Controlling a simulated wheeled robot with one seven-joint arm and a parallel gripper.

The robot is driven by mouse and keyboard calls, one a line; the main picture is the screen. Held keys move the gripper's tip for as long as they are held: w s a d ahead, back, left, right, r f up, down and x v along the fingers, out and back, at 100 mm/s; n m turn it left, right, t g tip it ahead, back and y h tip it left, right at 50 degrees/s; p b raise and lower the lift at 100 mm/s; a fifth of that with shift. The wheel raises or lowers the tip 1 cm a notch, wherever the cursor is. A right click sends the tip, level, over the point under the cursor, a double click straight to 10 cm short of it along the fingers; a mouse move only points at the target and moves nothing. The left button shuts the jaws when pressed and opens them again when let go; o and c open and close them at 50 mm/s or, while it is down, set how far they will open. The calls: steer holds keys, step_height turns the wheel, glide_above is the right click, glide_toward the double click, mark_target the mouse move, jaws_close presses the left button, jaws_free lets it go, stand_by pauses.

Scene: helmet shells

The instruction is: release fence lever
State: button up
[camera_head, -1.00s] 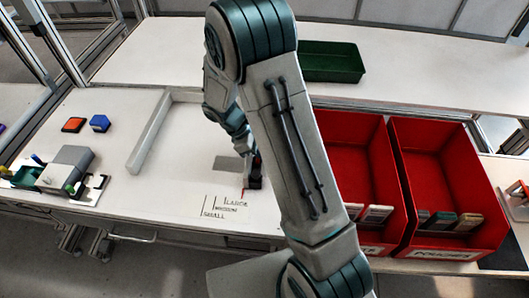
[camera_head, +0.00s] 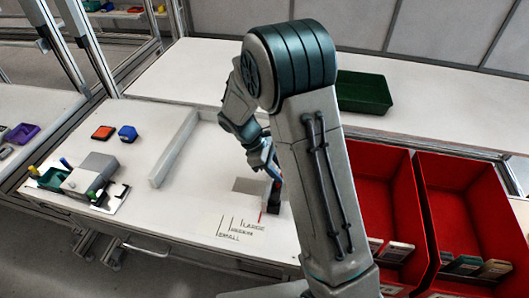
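A white L-shaped fence (camera_head: 172,150) stands on the white worktable, its long bar running up and to the right. My gripper (camera_head: 271,200) is low over the table, to the right of a grey patch (camera_head: 245,186). A thin red piece (camera_head: 262,216) shows at the gripper's lower left; I cannot tell whether it is the fence lever or touches the gripper. The fingers are too small and dark to show whether they are open or shut. My arm hides the table to the right of the gripper.
Size lines with lettering (camera_head: 238,228) are marked on the table in front. Red bins (camera_head: 462,200) stand at right, a green tray (camera_head: 363,92) behind.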

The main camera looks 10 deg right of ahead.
steer(key=v, duration=0.9)
steer(key=shift+a+r+b, duration=0.25)
steer(key=shift+r+b, duration=0.05)
steer(key=s+d+r+m+t+y, duration=0.2)
steer(key=s+m, duration=0.4)
steer(key=s, duration=0.4)
steer(key=s+d+r+m+t+y, duration=0.3)
steer(key=s+m, duration=0.4)
steer(key=s, duration=0.3)
step_height(320, 180, up, 3)
steer(key=shift+d+f+t+y, duration=0.1)
steer(key=shift+d+t+y, duration=0.3)
steer(key=shift+d, duration=0.55)
